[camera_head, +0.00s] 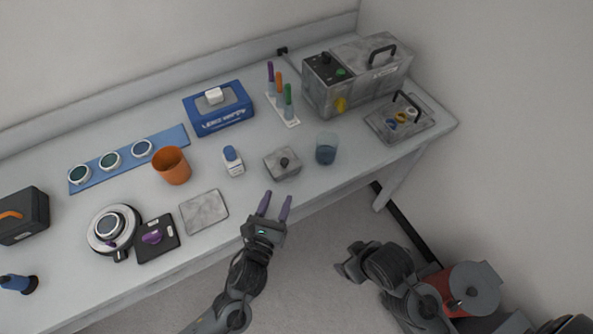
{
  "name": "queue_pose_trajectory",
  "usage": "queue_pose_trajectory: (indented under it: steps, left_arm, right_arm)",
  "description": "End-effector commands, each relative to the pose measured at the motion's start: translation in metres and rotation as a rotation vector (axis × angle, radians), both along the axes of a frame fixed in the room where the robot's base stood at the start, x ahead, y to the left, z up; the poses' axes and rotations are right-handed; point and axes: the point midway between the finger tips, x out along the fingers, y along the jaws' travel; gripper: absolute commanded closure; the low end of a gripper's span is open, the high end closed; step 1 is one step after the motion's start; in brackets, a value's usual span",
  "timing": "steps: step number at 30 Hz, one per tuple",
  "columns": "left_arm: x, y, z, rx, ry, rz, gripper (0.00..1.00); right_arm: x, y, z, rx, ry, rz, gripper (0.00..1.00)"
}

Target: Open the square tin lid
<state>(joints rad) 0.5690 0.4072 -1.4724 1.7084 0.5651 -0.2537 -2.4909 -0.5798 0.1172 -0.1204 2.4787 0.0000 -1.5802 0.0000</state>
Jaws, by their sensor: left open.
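A small square grey metal tin (283,171) stands near the front edge of the bench. Its lid (283,160) has a dark round knob on top and sits on the tin. My left gripper (274,205) is in front of the tin, over the front edge of the bench. Its two purple fingers are apart, point toward the tin and hold nothing. My right arm (385,270) is low at the right, off the bench. Its fingers cannot be made out clearly.
A glass beaker (326,149) stands just right of the tin and a small white bottle with a blue cap (233,161) to its left. A flat grey plate (204,211) lies at the front left. An orange cup (172,166) and a blue wipes box (219,109) stand farther back.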

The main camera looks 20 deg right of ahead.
Motion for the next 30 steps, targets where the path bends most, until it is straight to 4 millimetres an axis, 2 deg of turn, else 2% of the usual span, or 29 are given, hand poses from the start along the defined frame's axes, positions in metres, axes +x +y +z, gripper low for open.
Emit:
queue_pose_trajectory:
  steps: [1,3,10,21,30]
  left_arm:
    - [0.009,0.002,-0.002,0.002,-0.025,0.002,0.53]
    - [0.016,0.002,0.004,0.002,-0.045,0.003,0.53]
    - [0.032,-0.007,0.011,-0.001,-0.065,0.003,0.53]
    - [0.075,-0.046,0.011,-0.001,-0.065,0.004,0.53]
    - [0.098,-0.067,0.011,-0.001,-0.064,0.003,0.53]
  right_arm:
    - [0.0,0.0,-0.012,0.0,-0.001,0.0,0.26]
    - [0.0,0.0,-0.016,0.0,-0.001,0.0,0.26]
    - [0.0,0.0,-0.02,0.0,-0.003,0.0,0.26]
    - [0.0,-0.001,-0.031,-0.002,-0.003,0.002,0.26]
    - [0.0,-0.001,-0.037,-0.005,-0.003,0.004,0.26]
